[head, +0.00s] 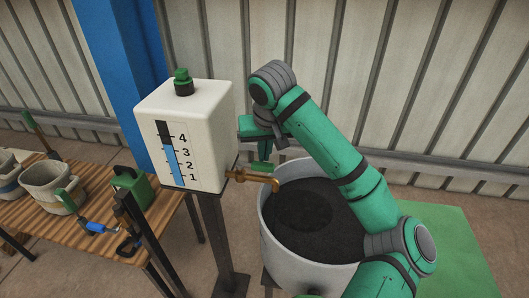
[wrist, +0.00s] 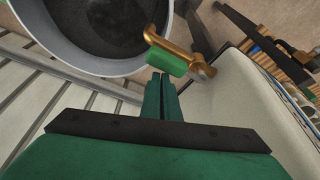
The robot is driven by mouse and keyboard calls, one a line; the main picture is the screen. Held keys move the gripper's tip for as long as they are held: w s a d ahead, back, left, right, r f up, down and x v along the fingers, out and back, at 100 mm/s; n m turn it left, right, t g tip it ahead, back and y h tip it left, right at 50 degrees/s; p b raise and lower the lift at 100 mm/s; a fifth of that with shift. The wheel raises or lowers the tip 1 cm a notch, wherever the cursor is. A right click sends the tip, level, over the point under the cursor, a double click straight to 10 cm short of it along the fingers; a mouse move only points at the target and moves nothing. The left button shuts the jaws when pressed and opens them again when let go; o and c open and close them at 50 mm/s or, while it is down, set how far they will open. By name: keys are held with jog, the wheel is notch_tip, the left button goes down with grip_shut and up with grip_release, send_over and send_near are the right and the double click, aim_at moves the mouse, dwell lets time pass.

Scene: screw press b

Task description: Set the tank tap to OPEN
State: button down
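The white tank (head: 185,135) stands on a post, with a blue level gauge marked 1 to 4 on its front. Its brass tap (head: 242,174) sticks out low on the right side, and its spout hangs over the rim of a grey vat. The tap's green lever (head: 261,166) lies roughly along the spout; it also shows in the wrist view (wrist: 166,62). In the wrist view, my gripper (wrist: 160,78) has its two green fingers together with nothing seen between them. Their tips are close to the lever; I cannot tell whether they touch. No OPEN mark is legible.
The grey vat (head: 268,228) with dark contents stands below the tap. A wooden bench (head: 95,238) at left holds pots, a green can (head: 131,188) and tools. A blue column (head: 118,60) and corrugated wall are behind. A green mat (head: 450,245) lies at right.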

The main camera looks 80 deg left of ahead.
jog(key=shift+d+f, duration=0.1)
jog(key=shift+d, duration=0.15)
jog(key=s+a+v, duration=0.1)
jog(key=v, duration=0.9)
jog(key=shift+s, duration=0.15)
dwell(0.4)
